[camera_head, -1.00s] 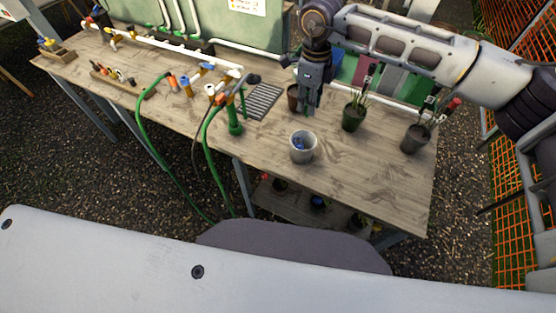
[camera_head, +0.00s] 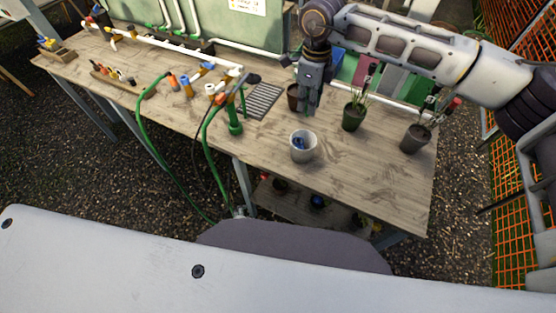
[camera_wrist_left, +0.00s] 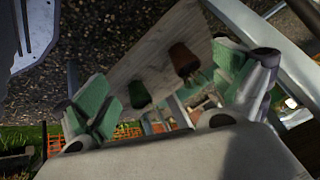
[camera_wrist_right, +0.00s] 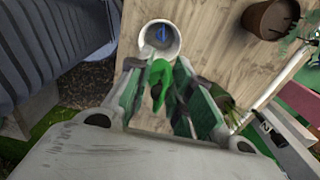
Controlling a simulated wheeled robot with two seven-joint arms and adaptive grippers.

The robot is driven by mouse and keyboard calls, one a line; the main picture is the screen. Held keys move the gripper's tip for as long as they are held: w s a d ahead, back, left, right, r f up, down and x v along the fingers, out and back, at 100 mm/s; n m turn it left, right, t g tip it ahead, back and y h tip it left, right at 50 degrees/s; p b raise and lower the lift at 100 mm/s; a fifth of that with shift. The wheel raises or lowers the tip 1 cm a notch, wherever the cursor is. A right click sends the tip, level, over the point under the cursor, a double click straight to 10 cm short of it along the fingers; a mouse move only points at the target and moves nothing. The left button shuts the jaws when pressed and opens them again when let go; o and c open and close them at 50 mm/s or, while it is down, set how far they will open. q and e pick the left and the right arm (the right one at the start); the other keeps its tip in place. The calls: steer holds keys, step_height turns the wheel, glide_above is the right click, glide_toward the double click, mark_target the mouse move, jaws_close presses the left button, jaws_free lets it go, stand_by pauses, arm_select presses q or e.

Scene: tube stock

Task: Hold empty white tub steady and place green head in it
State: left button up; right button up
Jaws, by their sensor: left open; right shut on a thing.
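The white tub (camera_head: 303,147) stands upright on the table, with a small blue thing inside it. It also shows at the top of the right wrist view (camera_wrist_right: 160,40). My right gripper (camera_head: 309,106) is above the table, a little behind the tub. In the right wrist view it is shut on the green head (camera_wrist_right: 160,78), which sits between its fingers, apart from the tub. My left gripper (camera_wrist_left: 168,92) shows in its own wrist view only, open and empty, with green finger pads. It is away from the tub.
A brown pot (camera_head: 293,97) stands behind my right gripper. Two potted plants (camera_head: 353,116) (camera_head: 414,138) stand to the right. A green hose stand (camera_head: 235,122) and pipe fittings are on the left. The wooden table (camera_head: 345,180) is bare in front of the plants.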

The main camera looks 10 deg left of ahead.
arm_select(q)
steer(key=w+d+r+m+t+h, duration=0.15)
steer(key=d+r, duration=0.35)
steer(key=r, duration=0.5)
steer(key=w+d+r+m+t+h, duration=0.15)
steer(key=d+r, duration=0.35)
steer(key=r, duration=0.6)
steer(key=n+t+h, duration=0.1)
steer(key=n+h, duration=0.2)
steer(key=n, duration=0.2)
glide_toward(301, 148)
steer(key=shift+s+a, duration=0.5)
steer(key=shift+s, duration=0.25)
steer(key=shift+x, duration=6)
steer(key=shift+f, duration=0.1)
steer(key=c, duration=1.1)
